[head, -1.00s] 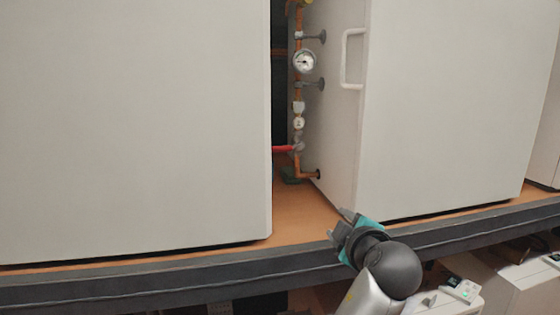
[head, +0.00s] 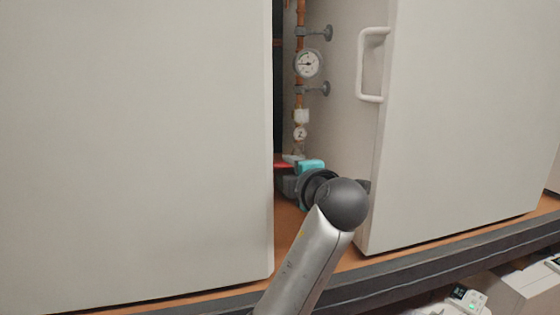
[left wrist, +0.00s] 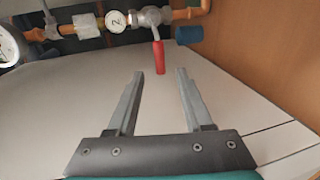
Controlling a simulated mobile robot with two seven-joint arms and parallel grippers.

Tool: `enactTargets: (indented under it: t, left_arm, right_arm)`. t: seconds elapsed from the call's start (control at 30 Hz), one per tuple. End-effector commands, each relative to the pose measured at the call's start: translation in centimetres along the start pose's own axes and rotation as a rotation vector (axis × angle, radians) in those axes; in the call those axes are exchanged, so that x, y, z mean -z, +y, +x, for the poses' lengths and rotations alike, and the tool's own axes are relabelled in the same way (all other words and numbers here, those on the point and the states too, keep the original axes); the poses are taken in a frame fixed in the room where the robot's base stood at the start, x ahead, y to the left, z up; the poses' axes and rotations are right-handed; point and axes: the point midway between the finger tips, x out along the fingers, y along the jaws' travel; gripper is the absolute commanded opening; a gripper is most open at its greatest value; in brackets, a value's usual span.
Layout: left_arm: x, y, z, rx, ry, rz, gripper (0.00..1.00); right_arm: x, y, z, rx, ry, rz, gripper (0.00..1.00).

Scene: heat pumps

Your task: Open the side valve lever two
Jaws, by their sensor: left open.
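The red valve lever (head: 284,165) sits low on the copper pipe in the gap between two white cabinets. In the left wrist view the red lever (left wrist: 159,57) points down from a metal valve (left wrist: 147,18), towards the space between my fingertips. My left gripper (head: 290,183) has reached into the gap, just below the lever. In the left wrist view the left gripper (left wrist: 160,74) is open and empty, with a finger on each side of the lever's end; contact is not visible. The valve is mostly hidden by the gripper in the head view. My right gripper is not in view.
White cabinets stand left (head: 130,140) and right (head: 460,120) of the narrow gap. The right one has a white handle (head: 362,65). A pressure gauge (head: 308,64) is higher on the pipe. A blue cylinder (left wrist: 188,35) is beside the lever.

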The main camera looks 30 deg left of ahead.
Motion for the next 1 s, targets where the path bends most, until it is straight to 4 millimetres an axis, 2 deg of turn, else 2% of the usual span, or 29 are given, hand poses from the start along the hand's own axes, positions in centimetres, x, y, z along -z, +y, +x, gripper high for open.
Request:
enactTargets:
  t: [0.03, 0.2, 0.4, 0.6, 0.9, 1.0]
  left_arm:
    - [0.2, 0.3, 1.2, -0.001, 0.006, 0.004, 0.51]
    - [0.1, 0.3, 4.4, 0.000, 0.004, 0.004, 0.51]
    - [0.0, 0.2, 6.9, -0.001, 0.001, 0.002, 0.51]
    - [0.0, 0.1, 8.0, -0.001, 0.000, 0.000, 0.51]
    - [0.0, 0.0, 8.2, 0.000, 0.000, 0.000, 0.51]
    - [0.0, 0.0, 8.2, 0.000, -0.001, 0.000, 0.40]
  right_arm:
    - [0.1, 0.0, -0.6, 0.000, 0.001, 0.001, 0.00]
    - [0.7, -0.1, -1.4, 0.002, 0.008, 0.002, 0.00]
    - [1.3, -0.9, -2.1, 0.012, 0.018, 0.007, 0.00]
    - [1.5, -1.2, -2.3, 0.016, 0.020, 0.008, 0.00]
    - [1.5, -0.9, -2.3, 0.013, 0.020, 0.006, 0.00]
    - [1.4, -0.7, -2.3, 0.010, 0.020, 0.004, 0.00]
